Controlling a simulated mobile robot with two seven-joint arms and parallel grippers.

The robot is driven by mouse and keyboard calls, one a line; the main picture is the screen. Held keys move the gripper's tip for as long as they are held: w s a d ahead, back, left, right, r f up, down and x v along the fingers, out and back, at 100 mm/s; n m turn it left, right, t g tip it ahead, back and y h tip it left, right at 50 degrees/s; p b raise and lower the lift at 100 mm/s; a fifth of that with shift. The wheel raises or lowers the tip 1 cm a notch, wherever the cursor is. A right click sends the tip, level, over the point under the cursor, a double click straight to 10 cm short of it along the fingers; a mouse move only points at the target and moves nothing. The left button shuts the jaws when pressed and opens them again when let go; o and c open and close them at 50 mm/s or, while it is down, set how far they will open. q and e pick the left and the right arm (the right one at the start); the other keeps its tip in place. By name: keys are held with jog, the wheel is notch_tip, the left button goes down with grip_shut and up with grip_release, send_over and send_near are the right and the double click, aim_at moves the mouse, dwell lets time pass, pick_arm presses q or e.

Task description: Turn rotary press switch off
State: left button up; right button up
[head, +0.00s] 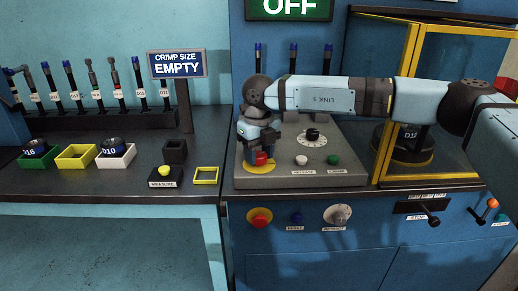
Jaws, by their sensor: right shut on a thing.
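A red knob (261,158) on a yellow base (260,169) stands at the left of the grey control box's sloped top (300,180). My right gripper (261,153) reaches down over this knob from above and is shut on it; the fingers hide part of it. A green lit sign (290,6) at the top reads OFF. My left gripper is not in view.
A dial (312,136), a white button (301,160) and a green button (333,160) sit near my gripper. A red button (259,217) is on the front panel. Small trays (76,157) stand left.

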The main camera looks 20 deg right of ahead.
aim_at(259, 154)
jog(key=shift+r+n+p, duration=0.1)
jog(key=shift+n+p, duration=0.2)
jog(key=shift+n, duration=0.6)
jog(key=n, duration=0.2)
jog(key=shift+n+p, duration=0.35)
jog(key=shift+n, duration=0.95)
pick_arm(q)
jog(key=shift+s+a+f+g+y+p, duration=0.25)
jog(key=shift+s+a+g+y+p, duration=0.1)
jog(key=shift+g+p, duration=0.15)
pick_arm(e)
jog(key=n, duration=0.5)
jog(key=o, duration=0.9)
pick_arm(q)
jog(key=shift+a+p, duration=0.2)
jog(key=shift+p, duration=0.65)
pick_arm(e)
notch_tip(259, 154, up, 14)
jog(key=shift+f, duration=0.15)
